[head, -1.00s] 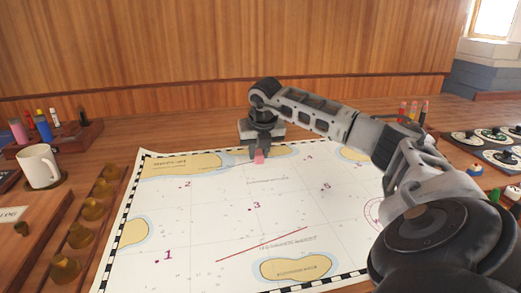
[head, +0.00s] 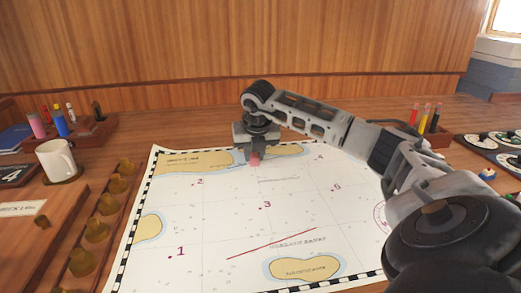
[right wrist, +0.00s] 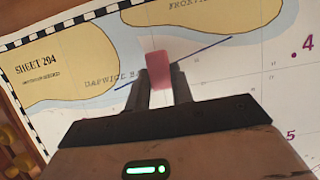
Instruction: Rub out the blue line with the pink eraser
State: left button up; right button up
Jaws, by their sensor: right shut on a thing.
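The pink eraser (head: 255,160) is held in my right gripper (head: 255,153), over the far part of the chart (head: 215,217). In the right wrist view the eraser (right wrist: 158,69) stands up between the two fingertips (right wrist: 160,82). The blue line (right wrist: 205,48) runs slantwise past the eraser on both sides, between two tan land shapes. The eraser hides its middle. I cannot tell whether the eraser touches the paper. In the head view the blue line is not clear. My left gripper is not in view.
A red line (head: 272,243) lies on the near part of the chart. Brass weights (head: 96,229) line the chart's left side, with a white mug (head: 57,160) beyond. A marker rack (head: 75,135) stands at left, a holder with tubes (head: 433,137) at right.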

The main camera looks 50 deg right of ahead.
jog(key=shift+a, duration=0.15)
jog(key=shift+w+a+p, duration=0.2)
jog(key=shift+w+a, duration=0.1)
jog(key=shift+a, duration=0.25)
jog(key=shift+w+a+p, duration=0.15)
jog(key=shift+w+a, duration=0.15)
jog(key=shift+a, duration=0.25)
jog(key=shift+w+a, duration=0.35)
jog(key=shift+a, duration=0.35)
jog(key=shift+w+a, duration=0.25)
jog(key=shift+a, duration=0.15)
jog(key=shift+a+p, duration=0.1)
jog(key=shift+p, duration=0.2)
jog(key=shift+w+a, duration=0.3)
jog(key=shift+a, duration=0.2)
jog(key=shift+w+a, duration=0.25)
jog(key=shift+a, duration=0.25)
jog(key=shift+f, duration=0.1)
